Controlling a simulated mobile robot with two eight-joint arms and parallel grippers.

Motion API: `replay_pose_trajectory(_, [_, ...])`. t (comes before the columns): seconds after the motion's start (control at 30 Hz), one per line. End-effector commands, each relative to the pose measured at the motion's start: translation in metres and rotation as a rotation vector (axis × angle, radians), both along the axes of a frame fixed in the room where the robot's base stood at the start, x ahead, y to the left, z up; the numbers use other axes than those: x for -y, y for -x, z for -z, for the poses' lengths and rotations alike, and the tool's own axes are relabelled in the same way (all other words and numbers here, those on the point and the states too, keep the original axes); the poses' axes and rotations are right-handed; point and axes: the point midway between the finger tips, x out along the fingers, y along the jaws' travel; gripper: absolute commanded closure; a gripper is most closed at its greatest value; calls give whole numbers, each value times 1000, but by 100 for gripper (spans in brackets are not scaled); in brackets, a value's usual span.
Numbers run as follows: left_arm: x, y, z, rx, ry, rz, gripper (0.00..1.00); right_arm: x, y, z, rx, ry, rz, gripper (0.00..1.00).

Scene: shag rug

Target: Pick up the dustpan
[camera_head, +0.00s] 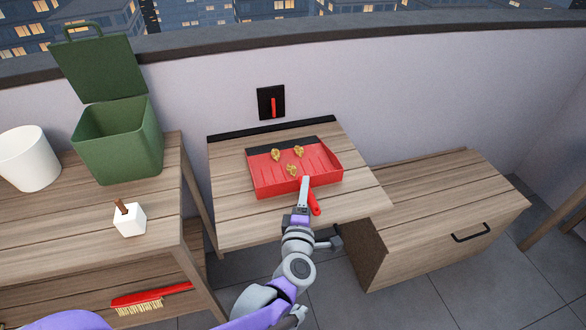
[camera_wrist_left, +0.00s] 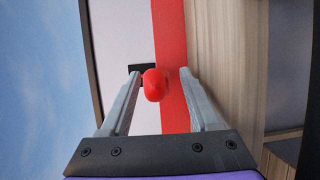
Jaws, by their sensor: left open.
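The red dustpan (camera_head: 325,174) lies on the wooden table, with several yellowish crumpled bits in its pan. Its red handle (camera_head: 314,204) points toward me. My left gripper (camera_head: 304,184) is open at the handle, partly covering the pan's front edge in the head view. In the left wrist view, the rounded red handle end (camera_wrist_left: 154,86) shows between the two open fingers (camera_wrist_left: 161,74), with a gap to the right finger; whether the left finger touches it I cannot tell. The red pan edge (camera_wrist_left: 170,40) runs behind. My right gripper is not in view.
A wooden drawer cabinet (camera_head: 450,205) stands right. A wall (camera_head: 400,110) closes the back.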

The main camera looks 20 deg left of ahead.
Motion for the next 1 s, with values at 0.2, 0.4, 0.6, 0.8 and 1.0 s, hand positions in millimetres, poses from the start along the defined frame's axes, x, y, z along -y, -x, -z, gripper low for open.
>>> replay_pose_trajectory(0.2, [-4, -22, 2, 0, -1, -1, 38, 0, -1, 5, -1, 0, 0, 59])
replay_pose_trajectory(0.4, [-4, -22, 2, 0, 0, 0, 38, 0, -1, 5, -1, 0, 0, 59])
replay_pose_trajectory(0.6, [-4, -22, 2, 0, 0, 0, 70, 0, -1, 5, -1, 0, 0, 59])
replay_pose_trajectory(0.8, [-4, -22, 2, 0, 0, 0, 100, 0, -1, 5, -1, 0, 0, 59])
replay_pose_trajectory(1.0, [-4, -22, 2, 0, 0, 0, 100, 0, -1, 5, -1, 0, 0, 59])
